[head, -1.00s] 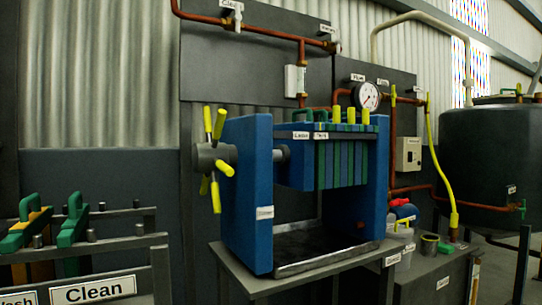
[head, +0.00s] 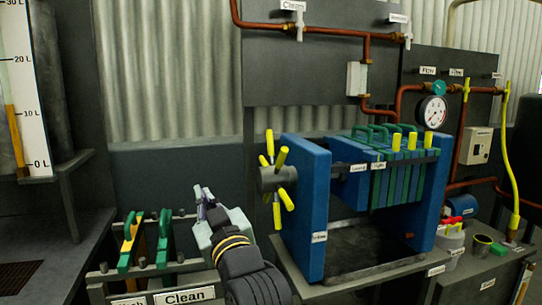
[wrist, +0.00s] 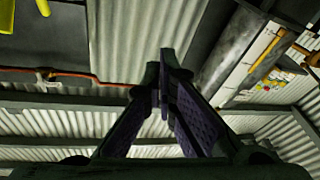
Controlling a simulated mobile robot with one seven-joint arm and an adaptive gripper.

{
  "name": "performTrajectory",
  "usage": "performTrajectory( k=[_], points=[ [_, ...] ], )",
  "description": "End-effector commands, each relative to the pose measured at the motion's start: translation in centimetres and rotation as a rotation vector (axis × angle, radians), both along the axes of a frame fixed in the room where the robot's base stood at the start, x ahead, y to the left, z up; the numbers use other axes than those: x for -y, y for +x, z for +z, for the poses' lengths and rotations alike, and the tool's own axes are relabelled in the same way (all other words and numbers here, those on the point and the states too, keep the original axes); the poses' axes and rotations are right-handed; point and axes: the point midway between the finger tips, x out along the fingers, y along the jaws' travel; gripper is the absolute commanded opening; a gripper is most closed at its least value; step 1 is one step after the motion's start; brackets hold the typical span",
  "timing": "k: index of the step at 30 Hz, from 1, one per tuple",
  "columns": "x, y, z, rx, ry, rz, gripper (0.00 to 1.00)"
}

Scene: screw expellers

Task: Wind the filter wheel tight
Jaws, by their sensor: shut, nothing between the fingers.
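The filter wheel (head: 272,179) is a grey hub with several yellow handles on the left side of the blue filter press (head: 305,200). My gripper (head: 200,196) is in front and to the left of the wheel in the head view, apart from it, pointing up. In the wrist view my gripper (wrist: 163,75) has its purple-padded fingers together at the tips with nothing between them. That view looks up at the roof, with a yellow piece at its upper left edge. Blue and green plates (head: 400,180) hang in the press, with a gap between them and the wheel-side end plate.
A rack labelled Clean (head: 185,297) holds green-handled plates (head: 165,235) below and left of the wheel. Copper pipes (head: 365,75) and a pressure gauge (head: 432,112) are above the press. A tray (head: 350,255) lies under the plates. A level scale (head: 25,90) stands far left.

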Motion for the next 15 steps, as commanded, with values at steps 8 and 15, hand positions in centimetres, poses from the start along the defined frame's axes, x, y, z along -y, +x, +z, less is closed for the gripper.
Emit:
performTrajectory(
  k=[8, 15],
  points=[
    [15.7, 2.6, 0.8, -0.202, -0.087, -0.225, 0.00],
    [19.0, 2.6, -0.2, -0.250, -0.102, -0.266, 0.00]
  ],
)
